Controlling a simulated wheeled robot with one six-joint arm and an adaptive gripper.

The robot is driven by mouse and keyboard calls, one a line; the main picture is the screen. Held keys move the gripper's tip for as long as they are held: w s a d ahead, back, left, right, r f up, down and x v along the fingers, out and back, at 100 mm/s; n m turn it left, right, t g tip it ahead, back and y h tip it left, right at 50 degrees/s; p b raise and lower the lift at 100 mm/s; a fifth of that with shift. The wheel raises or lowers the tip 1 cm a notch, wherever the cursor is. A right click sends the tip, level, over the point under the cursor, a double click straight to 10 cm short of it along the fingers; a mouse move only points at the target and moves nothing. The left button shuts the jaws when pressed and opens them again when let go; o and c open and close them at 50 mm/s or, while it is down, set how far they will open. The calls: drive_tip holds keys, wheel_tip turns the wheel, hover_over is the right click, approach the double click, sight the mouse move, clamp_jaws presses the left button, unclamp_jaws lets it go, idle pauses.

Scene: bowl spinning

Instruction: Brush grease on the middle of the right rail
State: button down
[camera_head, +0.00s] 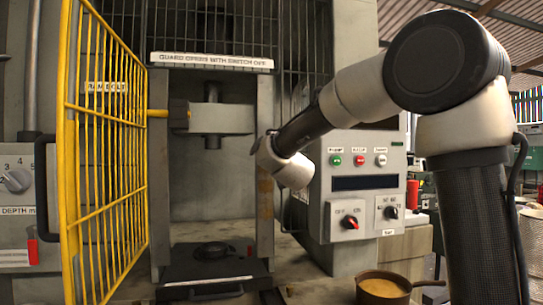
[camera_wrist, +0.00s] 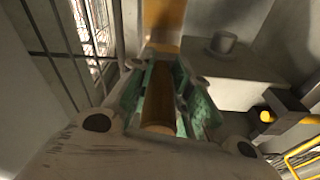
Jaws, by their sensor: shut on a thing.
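The right rail (camera_head: 265,232) is the upright grey post on the right of the press opening, with a brownish strip partway up its front. My gripper (camera_wrist: 162,75) is shut on a brown handle (camera_wrist: 158,108), which I take to be the brush. In the head view my wrist is at the right rail, about mid-height, and hides part of it. The fingers and the brush tip cannot be made out there. In the wrist view a golden-brown strip (camera_wrist: 163,18) lies straight ahead of the fingers, probably the rail's face. Whether bristles touch it is hidden.
A brown pan (camera_head: 383,288) with pale yellow contents stands at the lower right. The yellow mesh guard (camera_head: 105,150) stands open at left. The press ram crosshead (camera_head: 220,120) hangs between the rails above a dark bed (camera_head: 210,262). A control box (camera_head: 362,180) is right of my wrist.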

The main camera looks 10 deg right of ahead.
drive_tip(key=shift+w, duration=1)
drive_tip(key=shift+f, duration=0.1)
drive_tip(key=shift+f, duration=12)
drive_tip(key=shift+r, duration=7.9)
